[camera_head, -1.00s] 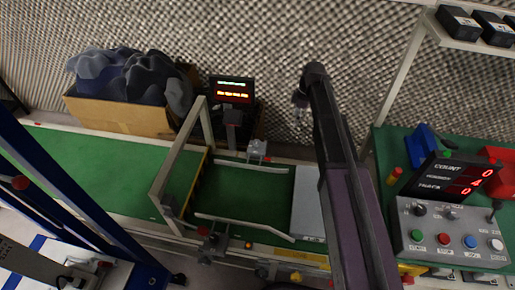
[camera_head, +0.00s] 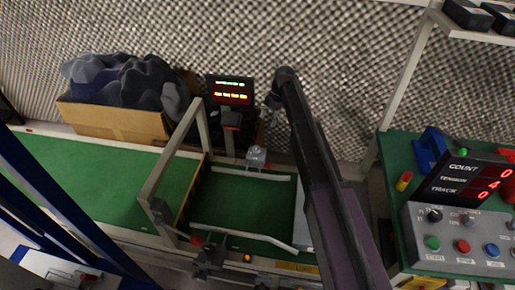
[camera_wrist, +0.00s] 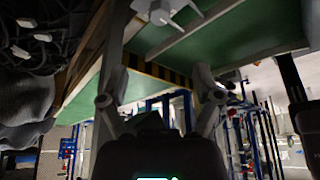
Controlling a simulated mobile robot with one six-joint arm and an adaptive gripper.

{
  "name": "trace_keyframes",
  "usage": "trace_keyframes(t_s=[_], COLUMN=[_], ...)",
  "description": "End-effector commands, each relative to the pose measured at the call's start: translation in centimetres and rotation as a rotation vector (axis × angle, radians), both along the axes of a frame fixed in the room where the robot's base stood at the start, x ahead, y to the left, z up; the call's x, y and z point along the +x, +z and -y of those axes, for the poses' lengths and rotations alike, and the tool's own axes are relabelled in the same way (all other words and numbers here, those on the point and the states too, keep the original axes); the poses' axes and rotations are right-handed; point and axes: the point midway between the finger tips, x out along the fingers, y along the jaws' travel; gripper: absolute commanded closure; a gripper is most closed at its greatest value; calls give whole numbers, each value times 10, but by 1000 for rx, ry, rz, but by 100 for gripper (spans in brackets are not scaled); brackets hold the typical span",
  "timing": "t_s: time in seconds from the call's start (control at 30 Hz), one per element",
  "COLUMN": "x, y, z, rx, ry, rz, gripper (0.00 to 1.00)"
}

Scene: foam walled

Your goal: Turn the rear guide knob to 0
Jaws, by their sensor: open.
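The rear guide knob (camera_head: 256,157) is a small light-grey part on its bracket at the far edge of the green conveyor, behind the rear guide rail (camera_head: 255,174). In the wrist view a pale, pronged part (camera_wrist: 162,12) shows at the top, cut by the frame edge; I cannot tell whether it is this knob. My gripper (camera_wrist: 160,88) is open and empty, its two fingers apart below that part. In the head view my arm rises right of the knob, and my gripper's end is small and dark against the wall. The knob's setting is too small to read.
A portal frame (camera_head: 168,165) stands across the belt left of the knob. A small display (camera_head: 230,90) stands behind it. A box of dark cloth (camera_head: 115,118) is at back left. The control panel (camera_head: 455,240) and counter display are at right.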

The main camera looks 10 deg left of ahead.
Motion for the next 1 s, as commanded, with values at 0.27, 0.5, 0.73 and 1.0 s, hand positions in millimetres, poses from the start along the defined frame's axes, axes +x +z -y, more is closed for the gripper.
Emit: trace_keyframes(t_s=[0.27,0.5,0.73,1.0], x=[-1,-5,-10,-16], y=[-4,-16,-33,-54], z=[-1,-4,-9,-15], rx=[-1,-1,-1,0], ry=[-1,0,0,0], rz=[0,1,1,0], gripper=[18,18,18,18])
